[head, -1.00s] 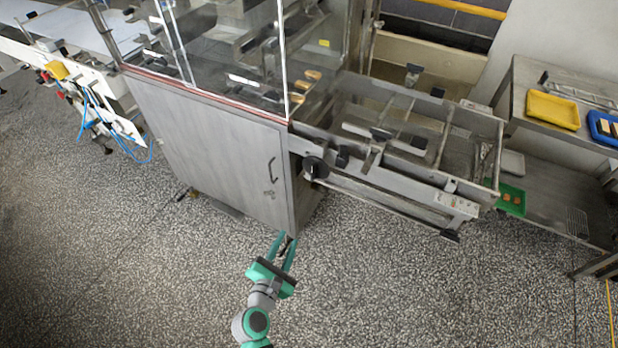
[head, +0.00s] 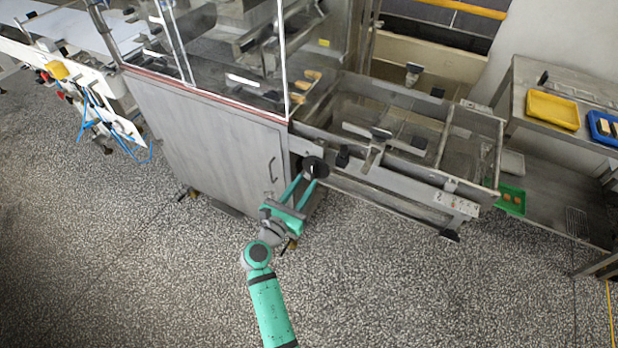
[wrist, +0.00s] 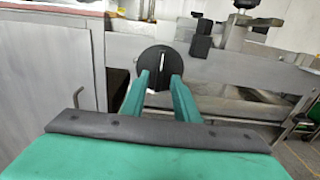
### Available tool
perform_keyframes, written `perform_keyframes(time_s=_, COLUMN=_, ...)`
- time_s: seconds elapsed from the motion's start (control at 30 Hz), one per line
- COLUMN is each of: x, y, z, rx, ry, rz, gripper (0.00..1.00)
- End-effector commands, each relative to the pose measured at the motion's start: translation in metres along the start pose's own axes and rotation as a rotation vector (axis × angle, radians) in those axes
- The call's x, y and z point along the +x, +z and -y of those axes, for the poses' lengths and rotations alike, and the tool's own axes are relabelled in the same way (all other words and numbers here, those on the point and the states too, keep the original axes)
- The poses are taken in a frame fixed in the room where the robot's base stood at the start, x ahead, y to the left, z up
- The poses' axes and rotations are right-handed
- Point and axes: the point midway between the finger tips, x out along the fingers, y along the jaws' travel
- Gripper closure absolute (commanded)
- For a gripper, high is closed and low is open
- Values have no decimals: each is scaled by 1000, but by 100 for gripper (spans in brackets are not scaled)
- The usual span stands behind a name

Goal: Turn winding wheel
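The winding wheel (head: 315,166) is a round black disc on the side of the machine's outfeed frame, just right of the cabinet corner. In the wrist view the wheel (wrist: 157,66) faces me, with a pale upright line on its face. My gripper (head: 306,179) is at the wheel's lower left in the head view. In the wrist view my gripper (wrist: 160,82) has its two green fingers apart, with the wheel showing between and behind the tips. The fingers look open; whether they touch the wheel I cannot tell.
A black block (wrist: 201,47) sits on the frame right of the wheel. The steel cabinet (head: 215,150) with a handle (head: 272,170) stands to the left. A green tray (head: 511,200) lies at the right. The speckled floor (head: 400,285) in front is clear.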

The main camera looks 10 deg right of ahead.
Motion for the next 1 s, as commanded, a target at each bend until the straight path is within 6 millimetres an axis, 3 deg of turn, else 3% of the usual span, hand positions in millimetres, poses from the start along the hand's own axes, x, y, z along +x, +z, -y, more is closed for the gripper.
perform_keyframes(time_s=0.23, x=29, y=0, z=0, rx=0, ry=0, rz=0, gripper=72)
perform_keyframes(time_s=0.63, x=35, y=0, z=0, rx=1, ry=0, rz=-1, gripper=72)
perform_keyframes(time_s=0.77, x=35, y=0, z=0, rx=1, ry=0, rz=-1, gripper=100)
perform_keyframes(time_s=1.0, x=35, y=0, z=0, rx=6, ry=0, rz=-1, gripper=100)
